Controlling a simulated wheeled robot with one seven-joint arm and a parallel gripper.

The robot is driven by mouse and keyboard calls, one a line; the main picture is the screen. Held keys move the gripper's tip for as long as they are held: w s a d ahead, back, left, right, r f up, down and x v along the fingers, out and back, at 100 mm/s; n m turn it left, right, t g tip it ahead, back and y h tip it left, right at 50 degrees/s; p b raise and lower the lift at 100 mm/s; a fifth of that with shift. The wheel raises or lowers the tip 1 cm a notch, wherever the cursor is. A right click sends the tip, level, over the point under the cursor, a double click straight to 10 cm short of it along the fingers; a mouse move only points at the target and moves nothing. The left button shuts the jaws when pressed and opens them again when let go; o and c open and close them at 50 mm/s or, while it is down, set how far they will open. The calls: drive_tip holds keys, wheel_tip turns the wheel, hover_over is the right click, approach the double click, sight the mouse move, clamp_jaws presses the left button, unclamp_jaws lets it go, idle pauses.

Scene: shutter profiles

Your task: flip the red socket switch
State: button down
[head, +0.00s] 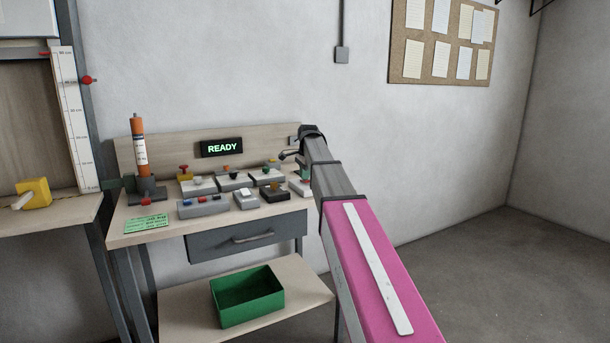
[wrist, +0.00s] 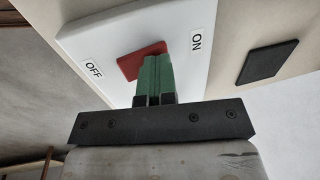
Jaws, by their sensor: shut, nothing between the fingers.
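The red socket switch (wrist: 138,58) shows in the wrist view as a red rocker on a white plate (wrist: 82,28), with the labels OFF at left and ON at right. My gripper (wrist: 155,62) is shut and empty, its green fingertips together over the right part of the red rocker. The fingers hide part of the rocker. I cannot tell whether they touch it, nor which way it is set. In the head view my gripper (head: 290,155) is at the right end of the workbench, near its back panel, and the switch is hidden there by my arm.
A black square (wrist: 268,62) lies right of the white plate. A green bin (head: 247,297) sits on the lower shelf. The floor at right is clear.

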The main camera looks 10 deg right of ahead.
drive_tip(key=shift+s+f, duration=0.1)
drive_tip(key=shift+s, duration=0.15)
drive_tip(key=shift+s+d+r, duration=0.2)
drive_tip(key=shift+s+d, duration=0.05)
drive_tip(key=shift+s, duration=0.3)
drive_tip(key=shift+r, duration=0.25)
wheel_tip(320, 180, up, 13)
drive_tip(key=s, duration=0.2)
drive_tip(key=shift+s+d+r, duration=0.15)
drive_tip(key=shift+d, duration=0.2)
